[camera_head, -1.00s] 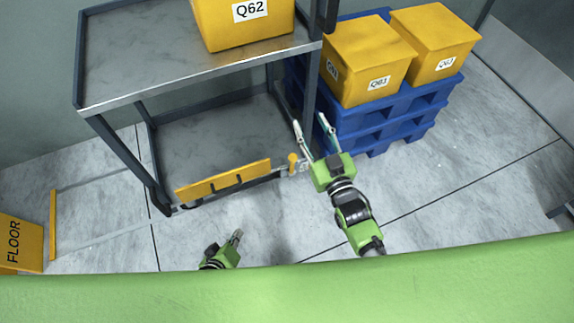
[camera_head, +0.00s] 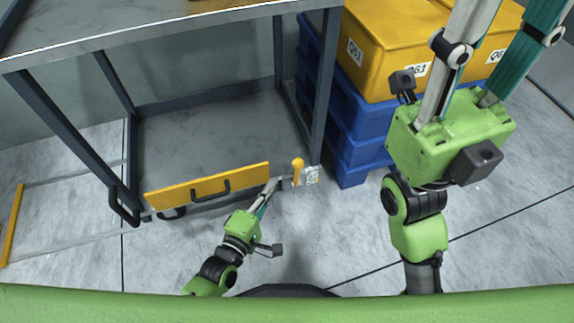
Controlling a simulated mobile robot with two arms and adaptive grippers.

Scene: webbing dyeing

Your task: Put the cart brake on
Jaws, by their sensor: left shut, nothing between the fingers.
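The cart (camera_head: 205,140) is a dark-framed metal trolley with a grey upper shelf and a lower deck. At the right end of its lower front edge stands a small yellow brake lever (camera_head: 298,166) with a round knob, upright. A small white label (camera_head: 312,176) sits beside it; I cannot read it surely. My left gripper (camera_head: 271,187) is shut and empty, its tips just left of the lever, by the cart's edge; whether they touch the edge I cannot tell. My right gripper (camera_head: 515,15) is raised, with its fingers spread apart and tips cut off by the frame.
A yellow panel with a black handle (camera_head: 210,186) runs along the cart's lower front. Yellow boxes (camera_head: 395,48) stand on blue pallets (camera_head: 355,135) close right of the cart. A yellow floor strip (camera_head: 12,225) lies at far left. The floor in front is clear.

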